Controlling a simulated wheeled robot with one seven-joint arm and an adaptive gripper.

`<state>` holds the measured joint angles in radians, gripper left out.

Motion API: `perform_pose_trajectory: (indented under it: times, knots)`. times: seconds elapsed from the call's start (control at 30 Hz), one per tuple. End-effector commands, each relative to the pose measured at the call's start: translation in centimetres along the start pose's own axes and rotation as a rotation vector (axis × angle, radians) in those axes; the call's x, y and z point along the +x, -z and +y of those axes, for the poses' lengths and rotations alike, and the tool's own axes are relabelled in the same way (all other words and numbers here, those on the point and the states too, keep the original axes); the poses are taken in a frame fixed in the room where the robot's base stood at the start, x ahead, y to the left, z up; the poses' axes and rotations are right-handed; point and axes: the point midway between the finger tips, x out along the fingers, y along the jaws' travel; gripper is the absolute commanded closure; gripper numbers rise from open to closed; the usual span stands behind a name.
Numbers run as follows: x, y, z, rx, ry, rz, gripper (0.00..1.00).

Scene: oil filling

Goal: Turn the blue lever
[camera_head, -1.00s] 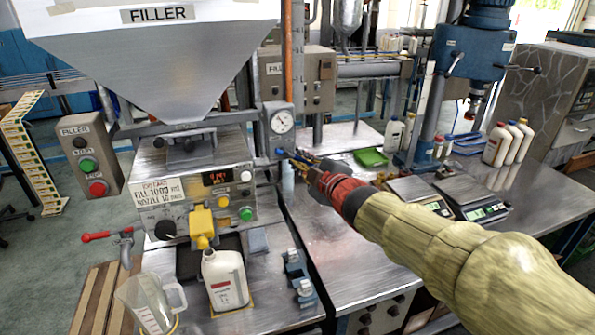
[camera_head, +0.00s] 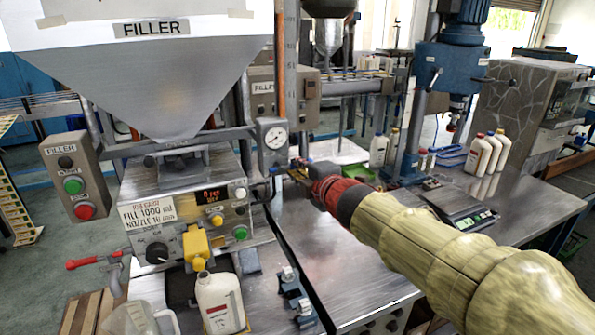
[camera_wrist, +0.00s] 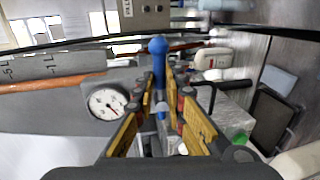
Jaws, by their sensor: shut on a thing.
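The blue lever (camera_wrist: 158,47) shows in the wrist view as a rod with a round blue knob, by the pipe of the filler. My gripper (camera_wrist: 160,85) has its yellow-padded fingers on both sides of the lever and is shut on it, below the knob. In the head view my gripper (camera_head: 293,170) is at the filler's pipe, just below and right of the round gauge (camera_head: 275,137). The fingers hide most of the lever there. The gauge also shows in the wrist view (camera_wrist: 108,102), left of the lever.
The filler's control box (camera_head: 190,205) with a yellow nozzle (camera_head: 196,247) stands left of my gripper. A white bottle (camera_head: 220,303) is under the nozzle, beside a clear jug (camera_head: 135,318). A scale (camera_head: 468,212) is on the bench right of my arm.

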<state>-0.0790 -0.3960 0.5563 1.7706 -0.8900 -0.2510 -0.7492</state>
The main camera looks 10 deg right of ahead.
Motion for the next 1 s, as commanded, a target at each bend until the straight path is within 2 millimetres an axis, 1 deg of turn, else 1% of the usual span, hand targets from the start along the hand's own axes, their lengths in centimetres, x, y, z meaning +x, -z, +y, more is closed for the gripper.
perform_pose_trajectory:
  times: [0.3, 0.33, 0.63, 0.9, 1.0]
  knots:
    - [0.01, 0.04, 0.01, -0.004, 0.000, 0.001, 1.00]
    - [0.01, 0.04, 0.01, -0.004, 0.000, 0.001, 0.87]
    - [0.00, 0.02, 0.03, -0.002, 0.000, 0.000, 0.70]
    - [-0.02, 0.01, 0.03, -0.002, 0.000, 0.000, 0.69]
    - [-0.39, 0.00, 0.06, -0.002, -0.001, 0.000, 0.69]
